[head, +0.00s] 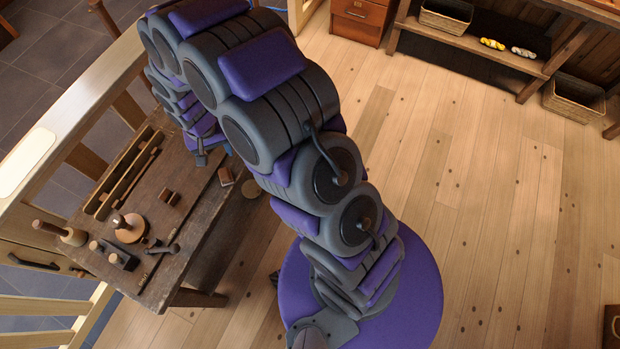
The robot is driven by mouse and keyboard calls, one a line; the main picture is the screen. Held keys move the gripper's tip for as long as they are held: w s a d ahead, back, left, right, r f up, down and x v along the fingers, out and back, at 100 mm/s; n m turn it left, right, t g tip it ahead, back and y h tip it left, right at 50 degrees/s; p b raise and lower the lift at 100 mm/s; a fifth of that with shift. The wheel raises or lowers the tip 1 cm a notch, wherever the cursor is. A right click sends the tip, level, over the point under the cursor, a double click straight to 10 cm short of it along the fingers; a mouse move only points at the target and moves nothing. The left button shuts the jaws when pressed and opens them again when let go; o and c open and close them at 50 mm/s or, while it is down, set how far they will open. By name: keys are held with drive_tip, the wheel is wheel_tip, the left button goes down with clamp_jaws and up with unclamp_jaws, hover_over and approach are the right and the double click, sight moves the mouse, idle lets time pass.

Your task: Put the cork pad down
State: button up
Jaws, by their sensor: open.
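A small brown block (225,176) lies near the gripper. Other bench items are a round wooden piece (129,228), a mallet (60,232), a plane (112,255) and a long trough (125,175). A pale rail (75,125) runs along the left. The plank floor (480,200) is mostly clear.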

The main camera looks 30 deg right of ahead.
drive_tip(key=s+d+r+n, duration=0.1)
drive_tip(key=s+d+r, duration=0.3)
drive_tip(key=s+r, duration=0.3)
drive_tip(key=s+d+r, duration=0.4)
drive_tip(key=r, duration=0.4)
drive_tip(key=s+d+r, duration=0.2)
drive_tip(key=s+r, duration=0.2)
drive_tip(key=s, duration=0.6)
drive_tip(key=s+d+r+n+g, duration=0.1)
drive_tip(key=s+d+r, duration=0.2)
drive_tip(key=s, duration=0.7)
drive_tip(key=shift+s+r+g, duration=0.3)
drive_tip(key=shift+s+r, duration=0.1)
drive_tip(key=shift+r, duration=0.1)
